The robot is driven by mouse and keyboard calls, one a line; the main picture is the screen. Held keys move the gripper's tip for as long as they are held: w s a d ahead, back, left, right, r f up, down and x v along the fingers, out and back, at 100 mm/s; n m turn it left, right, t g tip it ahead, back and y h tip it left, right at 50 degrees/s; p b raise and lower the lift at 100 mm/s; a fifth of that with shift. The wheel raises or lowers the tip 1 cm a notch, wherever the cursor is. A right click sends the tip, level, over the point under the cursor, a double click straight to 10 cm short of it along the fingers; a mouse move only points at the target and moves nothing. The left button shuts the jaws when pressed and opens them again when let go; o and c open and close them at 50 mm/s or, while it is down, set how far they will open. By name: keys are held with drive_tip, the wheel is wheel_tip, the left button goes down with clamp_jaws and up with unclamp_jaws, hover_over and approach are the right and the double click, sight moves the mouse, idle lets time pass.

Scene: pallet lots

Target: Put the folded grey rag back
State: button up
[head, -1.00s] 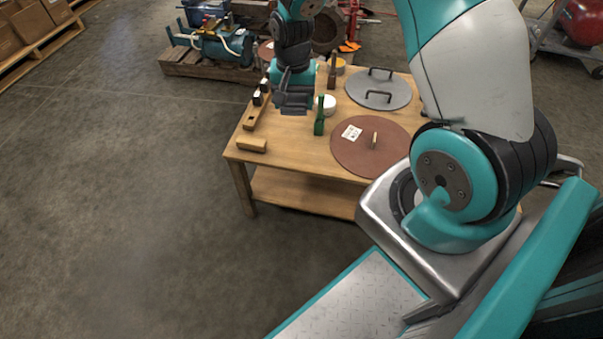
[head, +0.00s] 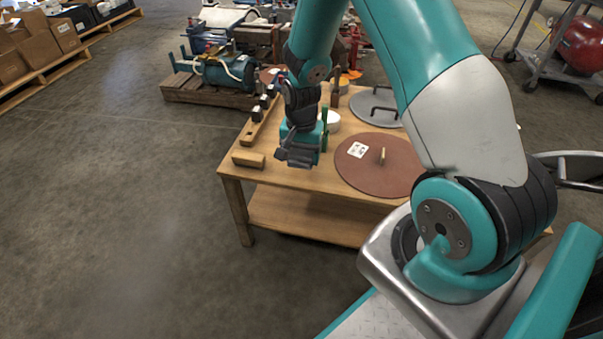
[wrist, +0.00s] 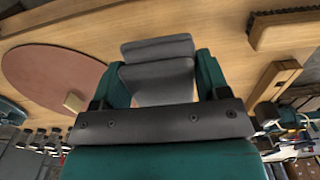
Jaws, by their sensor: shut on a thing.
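The folded grey rag (wrist: 158,72) is between the two teal fingers of my gripper (wrist: 161,82) in the wrist view. The fingers press on its sides, and its layered folds show past the fingertips. In the head view my gripper (head: 300,149) is above the left front part of the wooden table (head: 312,182), with the rag (head: 299,159) small and dark at its end. I cannot tell whether the rag touches the tabletop.
A brown round disc (head: 375,172) with a white label lies right of my gripper. A green upright object (head: 324,127) and a white round item (head: 331,119) stand close by. A brush-like wooden block (head: 248,159) lies at the left edge. A grey lid (head: 378,107) lies behind.

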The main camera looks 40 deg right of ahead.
sight(302, 176)
drive_tip(key=shift+f+b, duration=0.75)
drive_tip(key=shift+f, duration=1.7)
drive_tip(key=shift+f, duration=0.15)
drive_tip(key=o, duration=1)
drive_tip(key=shift+c, duration=0.2)
